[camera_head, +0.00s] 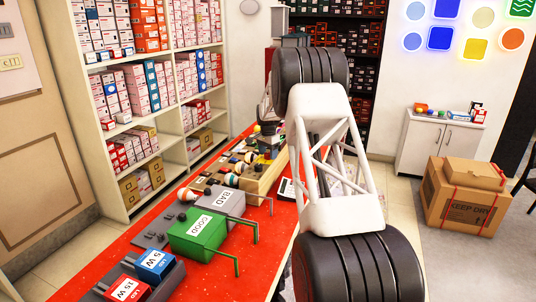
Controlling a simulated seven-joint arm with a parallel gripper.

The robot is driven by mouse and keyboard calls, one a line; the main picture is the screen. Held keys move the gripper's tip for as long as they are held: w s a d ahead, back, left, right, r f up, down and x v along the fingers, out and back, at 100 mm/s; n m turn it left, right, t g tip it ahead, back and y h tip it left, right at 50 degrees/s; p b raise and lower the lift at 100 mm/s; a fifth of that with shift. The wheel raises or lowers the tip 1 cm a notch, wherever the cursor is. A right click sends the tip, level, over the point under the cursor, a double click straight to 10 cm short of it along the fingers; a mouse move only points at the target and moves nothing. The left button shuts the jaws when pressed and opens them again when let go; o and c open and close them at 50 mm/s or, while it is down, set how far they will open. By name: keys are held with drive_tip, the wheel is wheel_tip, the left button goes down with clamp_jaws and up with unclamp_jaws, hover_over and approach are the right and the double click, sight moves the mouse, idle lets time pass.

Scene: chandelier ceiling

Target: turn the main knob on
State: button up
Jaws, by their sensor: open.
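A red-topped table (95,268) runs away from me, with a row of devices along it. I cannot tell which part is the main knob. Small dark knob-like parts (208,191) show by the bulbs, too small to read their setting. I cannot make out my gripper's fingers; the arm hides that area.
A blue box marked 5 W (155,264) and a red box marked 15 W (128,289) sit at the near end. A wooden box (264,180) stands farther back. Shelves (117,196) line the left.

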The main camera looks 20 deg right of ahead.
sight(267, 154)
drive_tip(key=shift+r, duration=3.8)
drive_tip(key=shift+s+a+r, duration=0.25)
drive_tip(key=shift+s+r, duration=0.05)
drive_tip(key=shift+r, duration=0.05)
drive_tip(key=s+a+r+n, duration=0.2)
drive_tip(key=s+a+r, duration=0.35)
drive_tip(key=s, duration=0.45)
drive_tip(key=s+a+r+n+t, duration=0.1)
drive_tip(key=s+a+r+n, duration=0.1)
drive_tip(key=s+a+r, duration=0.6)
drive_tip(key=s+a+r+n, duration=0.2)
drive_tip(key=s+a, duration=0.3)
drive_tip(key=s, duration=0.7)
drive_tip(key=s+a+f+n, duration=0.2)
drive_tip(key=s+a, duration=0.1)
drive_tip(key=s, duration=0.9)
drive_tip(key=s+a+f+n+t, duration=0.1)
drive_tip(key=s+a+f+n, duration=0.2)
drive_tip(key=s, duration=1)
drive_tip(key=s+a+f+n, duration=0.2)
drive_tip(key=s+a, duration=0.2)
drive_tip(key=s, duration=0.8)
drive_tip(key=shift+s+a+f+t, duration=0.15)
drive_tip(key=shift+s+f+t, duration=0.15)
drive_tip(key=shift+f, duration=0.05)
